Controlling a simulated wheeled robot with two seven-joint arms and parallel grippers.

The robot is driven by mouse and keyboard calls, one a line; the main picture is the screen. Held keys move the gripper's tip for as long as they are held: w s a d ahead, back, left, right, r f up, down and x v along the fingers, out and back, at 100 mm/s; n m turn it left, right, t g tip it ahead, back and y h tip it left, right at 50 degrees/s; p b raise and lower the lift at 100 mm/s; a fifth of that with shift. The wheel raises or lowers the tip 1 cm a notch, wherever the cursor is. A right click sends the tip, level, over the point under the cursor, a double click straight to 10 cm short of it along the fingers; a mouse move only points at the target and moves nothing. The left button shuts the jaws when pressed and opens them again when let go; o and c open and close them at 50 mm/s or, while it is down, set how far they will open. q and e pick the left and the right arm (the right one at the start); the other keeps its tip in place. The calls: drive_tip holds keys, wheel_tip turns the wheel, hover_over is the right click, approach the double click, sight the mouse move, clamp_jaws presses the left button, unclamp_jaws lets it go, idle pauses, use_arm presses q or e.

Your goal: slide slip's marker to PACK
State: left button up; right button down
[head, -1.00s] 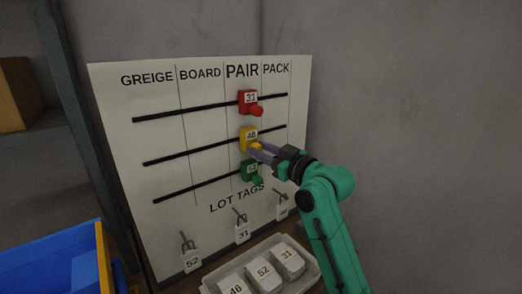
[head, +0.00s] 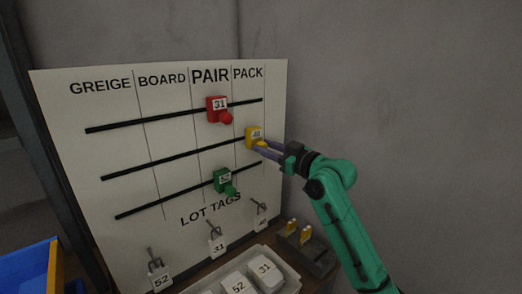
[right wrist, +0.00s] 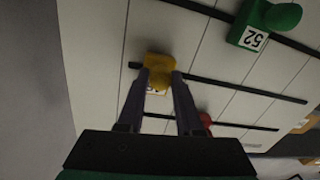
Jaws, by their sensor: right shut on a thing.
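A white board (head: 75,150) carries three black rails under the columns GREIGE, BOARD, PAIR and PACK. The yellow marker (head: 254,136), its label small and hard to read here, is on the middle rail in the PACK column. My right gripper (head: 263,145) is shut on its knob; the yellow marker (right wrist: 158,63) also shows between the fingers (right wrist: 158,84) in the right wrist view. The red marker 31 (head: 217,107) is on the top rail under PAIR. The green marker 52 (head: 222,180) is on the bottom rail under PAIR. My left gripper is out of view.
Hooks under LOT TAGS hold tags, such as 52 (head: 160,281) and 31 (head: 217,247). A pale tray (head: 291,277) with numbered pieces stands below. A dark holder with yellow pegs (head: 305,236) is right of it. A blue bin (head: 28,272) is at lower left.

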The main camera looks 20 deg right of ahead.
drive_tip(key=shift+d+r, duration=0.1)
drive_tip(key=shift+d, duration=0.05)
drive_tip(key=c, duration=0.9)
unclamp_jaws()
drive_tip(key=o, duration=0.3)
drive_tip(key=shift+d, duration=0.1)
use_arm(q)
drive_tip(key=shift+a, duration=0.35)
use_arm(e)
drive_tip(key=shift+d, duration=0.1)
use_arm(q)
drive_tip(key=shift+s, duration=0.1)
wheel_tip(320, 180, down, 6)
drive_tip(key=b, duration=0.5)
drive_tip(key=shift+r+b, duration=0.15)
drive_tip(key=shift+b, duration=0.25)
use_arm(e)
drive_tip(key=v, duration=1.4)
drive_tip(key=shift+s+d, duration=0.1)
drive_tip(key=shift+s, duration=0.1)
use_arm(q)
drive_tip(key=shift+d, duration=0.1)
